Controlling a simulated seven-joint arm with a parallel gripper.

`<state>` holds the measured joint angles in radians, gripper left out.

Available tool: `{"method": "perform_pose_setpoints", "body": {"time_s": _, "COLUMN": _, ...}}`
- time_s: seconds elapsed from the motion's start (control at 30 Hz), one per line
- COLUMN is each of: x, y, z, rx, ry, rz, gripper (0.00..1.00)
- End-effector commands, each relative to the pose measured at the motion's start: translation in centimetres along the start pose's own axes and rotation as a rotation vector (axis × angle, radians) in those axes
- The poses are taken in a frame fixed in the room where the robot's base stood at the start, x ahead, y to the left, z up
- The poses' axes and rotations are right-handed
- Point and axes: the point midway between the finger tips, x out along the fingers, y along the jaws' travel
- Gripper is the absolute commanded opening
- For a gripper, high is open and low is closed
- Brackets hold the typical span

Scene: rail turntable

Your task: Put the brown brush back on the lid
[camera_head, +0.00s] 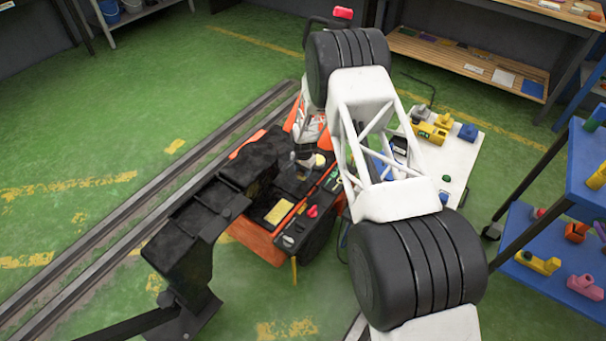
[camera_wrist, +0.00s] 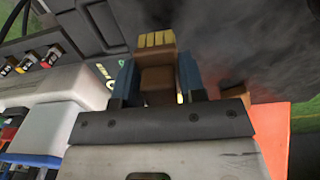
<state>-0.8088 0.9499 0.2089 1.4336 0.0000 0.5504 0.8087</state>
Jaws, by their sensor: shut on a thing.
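In the wrist view my gripper (camera_wrist: 157,88) has its two blue fingers shut on the brown brush (camera_wrist: 157,78). The brush's yellow bristles (camera_wrist: 156,39) point toward the top of the picture. A dark, smudged surface (camera_wrist: 240,45) lies behind and to the right; I cannot tell whether it is the lid or whether the brush touches it. In the head view an orange machine (camera_head: 250,246) carries black trays and covers, and none is clearly the lid. My gripper and the brush are not clearly visible there; my white arm blocks part of the view.
A white table (camera_head: 462,150) with yellow and blue items stands right of the machine. A blue shelf (camera_head: 590,160) with coloured parts is at the right edge. Rails (camera_head: 110,245) run along the left. A wooden workbench (camera_head: 470,65) stands at the back. Green floor at left is open.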

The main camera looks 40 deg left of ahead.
Motion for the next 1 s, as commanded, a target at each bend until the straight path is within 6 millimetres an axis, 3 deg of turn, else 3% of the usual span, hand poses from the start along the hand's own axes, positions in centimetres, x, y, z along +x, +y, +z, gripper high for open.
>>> {"method": "perform_pose_setpoints", "body": {"time_s": 0.57, "x": 0.1, "y": -0.7, "z": -0.7, "rx": 0.000, "ry": 0.001, "rz": -0.001, "gripper": 0.12}}
{"method": "perform_pose_setpoints", "body": {"time_s": 1.0, "x": 3.2, "y": -0.7, "z": -0.7, "rx": 0.000, "ry": 0.001, "rz": -0.001, "gripper": 0.12}}
